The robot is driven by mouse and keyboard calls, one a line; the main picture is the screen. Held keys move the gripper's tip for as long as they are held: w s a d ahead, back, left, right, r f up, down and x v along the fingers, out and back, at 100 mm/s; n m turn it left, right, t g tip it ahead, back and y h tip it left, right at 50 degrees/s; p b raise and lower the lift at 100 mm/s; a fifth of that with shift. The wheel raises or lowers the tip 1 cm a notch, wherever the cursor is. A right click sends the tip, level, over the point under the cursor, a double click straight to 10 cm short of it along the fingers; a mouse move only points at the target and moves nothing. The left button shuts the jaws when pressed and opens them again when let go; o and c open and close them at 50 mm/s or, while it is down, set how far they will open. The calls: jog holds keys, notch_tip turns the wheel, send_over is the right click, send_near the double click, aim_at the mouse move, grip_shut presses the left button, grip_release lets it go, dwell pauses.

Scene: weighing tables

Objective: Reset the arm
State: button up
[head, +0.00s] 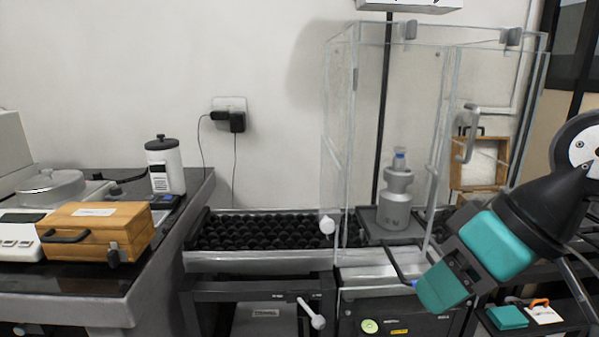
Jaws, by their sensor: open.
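My arm comes in from the right edge in the head view. Its teal and black gripper (440,292) points down and left, in front of the glass weighing enclosure (340,150). The jaws are open, and I see nothing held between them. The fingertips are partly hard to make out against the dark balance base. A grey stacked weight (396,205) stands upright on the dark pan inside the enclosure, up and left of my gripper and apart from it.
A wooden case (95,232) and a white canister (165,168) stand on the left table (70,285). A black roller bed (262,232) lies between table and enclosure. An open wooden box (479,165) is behind the glass. A teal item (507,317) lies on the lower right shelf.

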jog(key=s+a+f+n+g+h, duration=0.1)
jog(key=s+f+g, duration=0.15)
jog(key=s, duration=0.35)
notch_tip(320, 180, up, 14)
jog(key=p, duration=1.5)
jog(key=shift+a, duration=0.1)
